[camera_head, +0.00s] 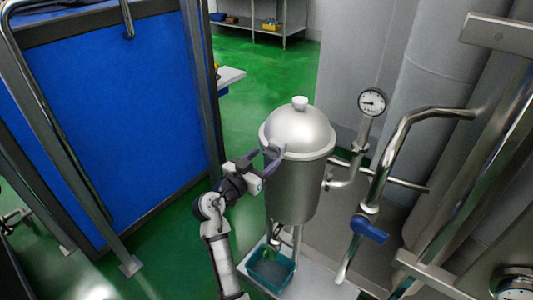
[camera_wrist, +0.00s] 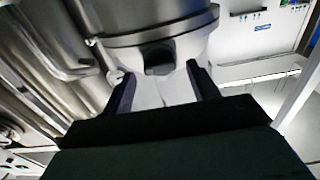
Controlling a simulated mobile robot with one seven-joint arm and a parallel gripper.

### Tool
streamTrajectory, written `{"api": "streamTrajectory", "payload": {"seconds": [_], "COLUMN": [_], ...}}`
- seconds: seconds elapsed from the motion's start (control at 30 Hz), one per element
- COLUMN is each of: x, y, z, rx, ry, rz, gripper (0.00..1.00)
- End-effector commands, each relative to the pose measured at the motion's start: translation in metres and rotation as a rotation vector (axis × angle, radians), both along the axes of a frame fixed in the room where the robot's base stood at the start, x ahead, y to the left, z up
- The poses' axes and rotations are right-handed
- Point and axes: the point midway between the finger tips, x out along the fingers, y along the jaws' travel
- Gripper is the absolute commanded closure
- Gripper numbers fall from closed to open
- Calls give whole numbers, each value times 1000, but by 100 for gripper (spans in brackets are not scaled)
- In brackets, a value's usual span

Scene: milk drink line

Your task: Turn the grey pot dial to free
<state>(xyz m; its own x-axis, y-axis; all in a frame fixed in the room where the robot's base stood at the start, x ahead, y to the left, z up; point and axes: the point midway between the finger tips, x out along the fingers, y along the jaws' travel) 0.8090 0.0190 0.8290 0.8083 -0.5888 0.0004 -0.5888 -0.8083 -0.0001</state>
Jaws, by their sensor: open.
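The steel pot (camera_head: 293,185) with a domed lid (camera_head: 299,130) stands on legs in the middle of the head view. A dark grey dial (camera_head: 271,151) sits on its left side just under the lid rim. In the wrist view the dial (camera_wrist: 158,58) shows as a dark block on the pot's side. My gripper (camera_head: 261,160) is open close to the dial. In the wrist view the fingers (camera_wrist: 163,84) lie on either side of the dial's line, with the dial between or just beyond their tips. I cannot tell whether they touch it. The dial's setting is not readable.
A round gauge (camera_head: 373,102) and bent steel pipes stand right of the pot. A blue-handled valve (camera_head: 370,229) is at lower right. A teal bin (camera_head: 270,270) stands below the pot. A blue panel (camera_head: 105,120) in a metal frame is at left, with green floor between.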

Motion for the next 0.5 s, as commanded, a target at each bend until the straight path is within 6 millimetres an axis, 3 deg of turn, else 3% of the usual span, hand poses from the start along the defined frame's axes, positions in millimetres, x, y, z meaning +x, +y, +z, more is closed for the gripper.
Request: {"api": "streamTrajectory", "payload": {"seconds": [0.2,0.5], "x": [14,15], "y": [-10,-11], "z": [1,0], "rx": [1,0], "ry": [-1,0], "rz": [1,1], "gripper": [41,42]}}
